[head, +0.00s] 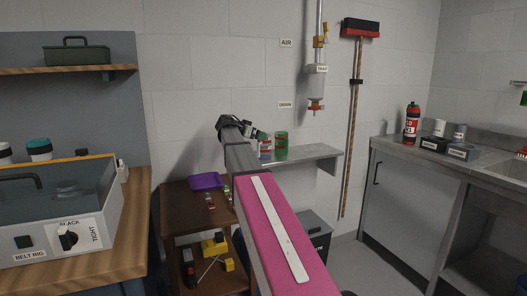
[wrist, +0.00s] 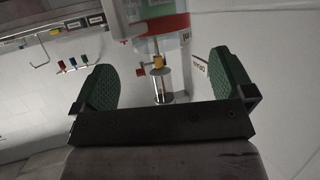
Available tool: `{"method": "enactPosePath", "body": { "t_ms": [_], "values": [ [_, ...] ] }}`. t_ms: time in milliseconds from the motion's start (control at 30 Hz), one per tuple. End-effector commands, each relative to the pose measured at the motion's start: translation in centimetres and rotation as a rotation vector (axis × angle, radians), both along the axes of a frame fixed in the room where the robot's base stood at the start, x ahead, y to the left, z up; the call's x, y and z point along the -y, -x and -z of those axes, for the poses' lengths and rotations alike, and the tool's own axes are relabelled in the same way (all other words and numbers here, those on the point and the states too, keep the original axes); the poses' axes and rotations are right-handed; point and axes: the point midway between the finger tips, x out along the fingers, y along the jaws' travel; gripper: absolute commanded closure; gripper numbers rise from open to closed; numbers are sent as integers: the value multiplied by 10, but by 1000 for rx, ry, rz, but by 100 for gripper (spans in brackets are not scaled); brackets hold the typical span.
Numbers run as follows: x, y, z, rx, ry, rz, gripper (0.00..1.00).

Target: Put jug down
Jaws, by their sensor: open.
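My gripper (head: 252,132) is in front of the grey wall shelf, beyond the end of my pink arm link. In the wrist view my gripper (wrist: 163,80) is open, its two green pads wide apart. Nothing is clamped between the pads. A pale, see-through vessel with a red band (wrist: 160,28) shows past the fingers, partly cut off by the top edge. I cannot tell for sure whether it is the jug.
The grey shelf (head: 318,158) has bare room at its right. Above it hangs the wall trap (head: 316,82) with a red drain valve. A broom (head: 352,120) hangs right of it. A brown cart (head: 175,205) holds a purple tray. The belt rig (head: 60,225) stands at left.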

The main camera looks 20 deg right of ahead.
Motion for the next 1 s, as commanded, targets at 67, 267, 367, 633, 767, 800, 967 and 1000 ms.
{"method": "enactPosePath", "body": {
  "t_ms": [67, 267, 367, 633, 767, 800, 967, 1000],
  "values": [
    [5, -2, 2, 0, 0, 0, 0],
    [18, -8, 8, 0, 0, 0, 0],
    [30, -14, 13, 0, 0, 1, 0],
    [49, -20, 22, 0, 0, 0, 0],
    [49, -20, 22, 0, 0, -1, 0],
    [49, -20, 22, 0, 0, -1, 10],
    [49, -20, 22, 0, 0, 0, 62],
    [49, -20, 22, 0, 0, -1, 69]
  ]
}}
